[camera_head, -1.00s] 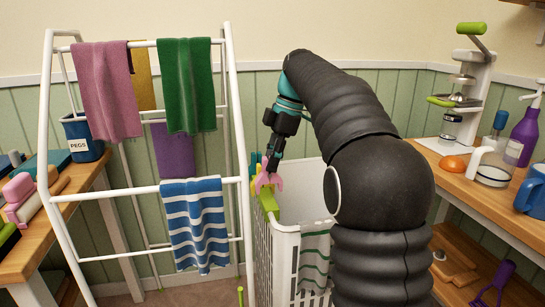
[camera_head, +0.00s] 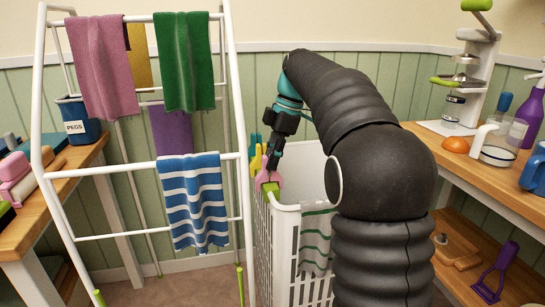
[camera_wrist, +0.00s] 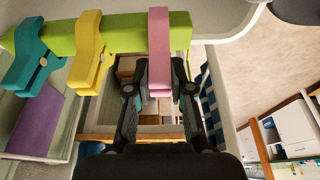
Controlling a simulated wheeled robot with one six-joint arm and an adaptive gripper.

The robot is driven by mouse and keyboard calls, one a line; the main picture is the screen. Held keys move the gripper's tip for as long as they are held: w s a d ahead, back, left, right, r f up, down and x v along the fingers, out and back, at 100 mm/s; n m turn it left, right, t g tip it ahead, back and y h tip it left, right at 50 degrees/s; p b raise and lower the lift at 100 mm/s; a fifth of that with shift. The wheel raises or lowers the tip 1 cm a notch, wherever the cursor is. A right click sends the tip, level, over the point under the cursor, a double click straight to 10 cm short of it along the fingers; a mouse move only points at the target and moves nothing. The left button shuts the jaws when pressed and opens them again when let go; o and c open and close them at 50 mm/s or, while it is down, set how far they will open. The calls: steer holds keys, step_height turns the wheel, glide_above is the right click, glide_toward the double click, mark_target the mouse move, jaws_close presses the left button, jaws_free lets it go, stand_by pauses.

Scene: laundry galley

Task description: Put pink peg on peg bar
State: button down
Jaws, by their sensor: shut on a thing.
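My gripper (camera_wrist: 159,88) is shut on the lower end of the pink peg (camera_wrist: 158,42) in the wrist view. The pink peg crosses the lime-green peg bar (camera_wrist: 125,38) near the bar's right part. It appears to touch or straddle the bar; I cannot tell how deep it sits. A teal peg (camera_wrist: 27,58) and a yellow peg (camera_wrist: 87,52) sit on the bar to its left, apart from it. In the head view my gripper (camera_head: 271,166) points down over the basket's near left corner, with the pink peg (camera_head: 264,179) at the bar's near end (camera_head: 270,188).
The white laundry basket (camera_head: 287,235) carries the bar on its rim, with a striped cloth (camera_head: 317,240) over its front. A white drying rack (camera_head: 245,195) with several towels stands close on the left. A wooden counter (camera_head: 440,143) is on the right.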

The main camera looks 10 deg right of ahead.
steer(key=shift+f, duration=0.2)
stand_by(0.6)
steer(key=c, duration=0.9)
jaws_free()
steer(key=shift+c, duration=0.2)
steer(key=shift+r, duration=0.15)
steer(key=p+v, duration=0.4)
steer(key=v, duration=0.4)
steer(key=shift+d+r+p, duration=0.2)
steer(key=shift+r+p, duration=0.15)
